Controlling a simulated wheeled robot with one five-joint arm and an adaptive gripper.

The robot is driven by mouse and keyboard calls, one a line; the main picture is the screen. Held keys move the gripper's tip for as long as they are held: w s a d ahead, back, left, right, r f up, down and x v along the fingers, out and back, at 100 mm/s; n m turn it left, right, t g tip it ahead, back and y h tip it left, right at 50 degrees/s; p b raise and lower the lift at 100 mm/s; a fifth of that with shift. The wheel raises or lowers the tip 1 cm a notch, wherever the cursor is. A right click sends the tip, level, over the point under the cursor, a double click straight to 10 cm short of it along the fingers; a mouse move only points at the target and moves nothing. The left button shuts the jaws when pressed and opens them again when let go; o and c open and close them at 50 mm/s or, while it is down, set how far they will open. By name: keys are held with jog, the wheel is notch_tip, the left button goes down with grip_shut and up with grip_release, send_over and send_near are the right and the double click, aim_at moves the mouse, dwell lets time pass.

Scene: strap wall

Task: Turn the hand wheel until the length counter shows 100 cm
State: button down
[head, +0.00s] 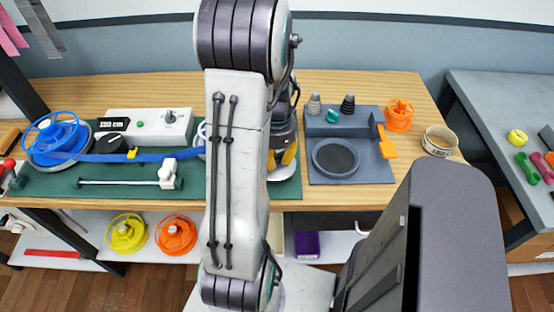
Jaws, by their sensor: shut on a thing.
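A counter with a dark display (112,123) stands on the green mat at the left; its small text looks like 200 cm, but the first digit is blurred. A blue strap (100,157) runs from the blue spool (57,138) to the right, behind my arm. My gripper (288,158) has yellow fingers and points down over a round pale base (283,174) at the mat's right end. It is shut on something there. My arm hides most of the gripper and what it holds, so the hand wheel is not clearly visible.
A grey station (340,186), orange spool (399,115) and small roll (439,141) are to the right. Yellow (126,233) and orange (176,235) spools lie on the shelf below.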

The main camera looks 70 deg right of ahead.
jog(key=shift+m+b, duration=0.4)
jog(key=shift+m, duration=1)
jog(key=c, duration=1)
grip_release()
jog(key=shift+w, duration=0.1)
jog(key=shift+r, duration=0.1)
jog(key=shift+r, duration=5.9)
